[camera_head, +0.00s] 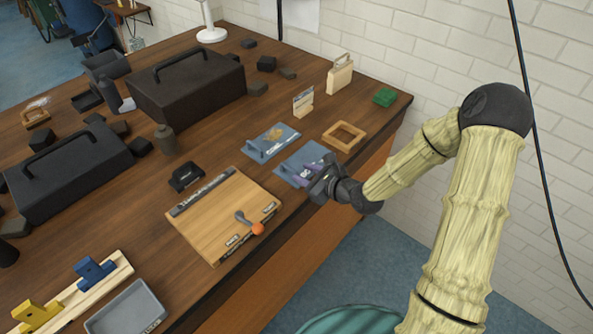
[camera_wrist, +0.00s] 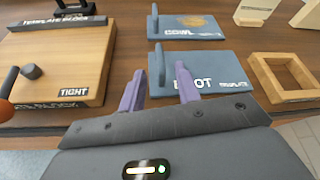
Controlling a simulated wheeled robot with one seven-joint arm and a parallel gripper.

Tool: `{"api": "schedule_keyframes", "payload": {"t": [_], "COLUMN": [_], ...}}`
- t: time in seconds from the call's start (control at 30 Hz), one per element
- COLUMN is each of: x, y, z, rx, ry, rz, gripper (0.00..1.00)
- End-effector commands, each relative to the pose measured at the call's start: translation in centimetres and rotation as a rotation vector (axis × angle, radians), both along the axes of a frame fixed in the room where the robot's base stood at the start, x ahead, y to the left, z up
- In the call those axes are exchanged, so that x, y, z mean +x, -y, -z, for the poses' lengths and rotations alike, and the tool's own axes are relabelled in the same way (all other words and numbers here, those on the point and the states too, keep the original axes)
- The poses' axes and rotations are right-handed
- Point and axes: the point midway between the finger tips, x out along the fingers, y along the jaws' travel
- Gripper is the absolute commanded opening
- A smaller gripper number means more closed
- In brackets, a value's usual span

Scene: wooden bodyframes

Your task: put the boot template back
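The boot template is a blue-grey plate (camera_head: 293,171) with an upright handle, lying on the wooden bench near its front edge. In the wrist view, its lettered plate (camera_wrist: 222,66) lies just ahead of my fingers, with part of the word BOOT hidden by a finger. Its handle (camera_wrist: 160,62) stands at the left edge of the plate. My gripper (camera_head: 316,172) is low over the template's near right side. In the wrist view, the purple fingers of my gripper (camera_wrist: 158,86) are apart, and the handle appears between them. I cannot tell whether they touch it.
A similar blue plate marked COWL (camera_wrist: 190,27) lies just behind. A wooden frame (camera_head: 345,136) stands to the right. A wooden board marked TIGHT (camera_head: 225,208) with an orange-knobbed lever lies to the left. Black cases (camera_head: 188,87) stand farther back.

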Motion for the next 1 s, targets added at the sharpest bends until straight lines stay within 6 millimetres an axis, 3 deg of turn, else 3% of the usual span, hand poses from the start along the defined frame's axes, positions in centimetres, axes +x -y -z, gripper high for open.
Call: {"api": "schedule_keyframes", "payload": {"t": [0.3,1.0], "x": [-2.8,-3.1], "y": [3.0,3.3], "z": [-1.7,-1.8], "rx": [-0.001,-0.001], "ry": [0.0,0.0], "rz": [0.0,-0.001], "gripper": [0.33,0.33]}}
